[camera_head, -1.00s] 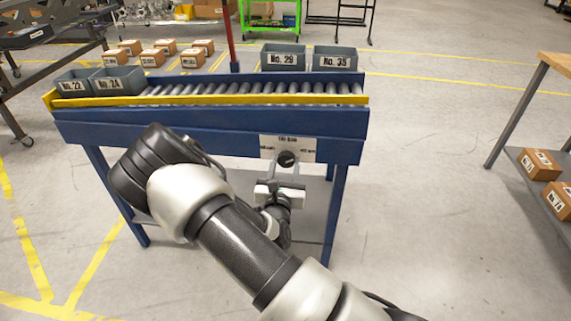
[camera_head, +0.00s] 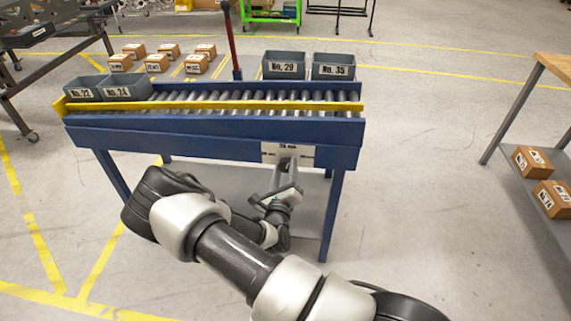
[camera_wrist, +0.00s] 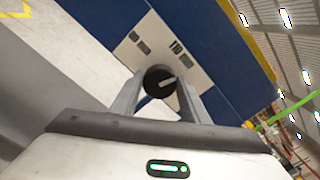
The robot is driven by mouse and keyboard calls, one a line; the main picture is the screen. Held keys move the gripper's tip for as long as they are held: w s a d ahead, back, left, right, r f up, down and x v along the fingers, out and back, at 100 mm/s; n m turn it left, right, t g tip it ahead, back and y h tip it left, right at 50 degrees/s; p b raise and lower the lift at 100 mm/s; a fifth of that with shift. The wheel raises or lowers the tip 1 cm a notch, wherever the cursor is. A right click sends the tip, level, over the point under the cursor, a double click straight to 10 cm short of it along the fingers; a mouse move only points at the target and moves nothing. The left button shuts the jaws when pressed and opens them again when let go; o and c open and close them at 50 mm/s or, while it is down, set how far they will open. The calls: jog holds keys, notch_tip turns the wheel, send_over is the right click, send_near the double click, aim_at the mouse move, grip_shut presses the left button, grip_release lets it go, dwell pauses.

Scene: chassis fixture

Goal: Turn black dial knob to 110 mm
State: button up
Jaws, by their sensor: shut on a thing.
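The black dial knob (camera_wrist: 159,81) shows in the wrist view with a white pointer line on its face, slanting to the upper right. It sits at the lower edge of a white label plate (camera_wrist: 165,45) with dark print; one mark seems to read 110. My gripper (camera_wrist: 160,87) has a finger on each side of the knob and is shut on it. In the head view my gripper (camera_head: 285,173) is tilted in front of the label plate (camera_head: 272,151), below the conveyor's blue side. The knob is hidden there by the fingers. I cannot read the exact setting.
A table with boxes (camera_head: 551,198) is at the right. The floor between is free.

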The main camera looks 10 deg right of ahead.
jog(key=shift+n+p, duration=0.8)
jog(key=shift+n, duration=0.9)
jog(key=shift+f, duration=0.1)
jog(key=o, duration=1.1)
jog(key=shift+c, duration=0.2)
jog(key=p+v, duration=0.1)
jog(key=v, duration=1.6)
jog(key=shift+s, duration=0.25)
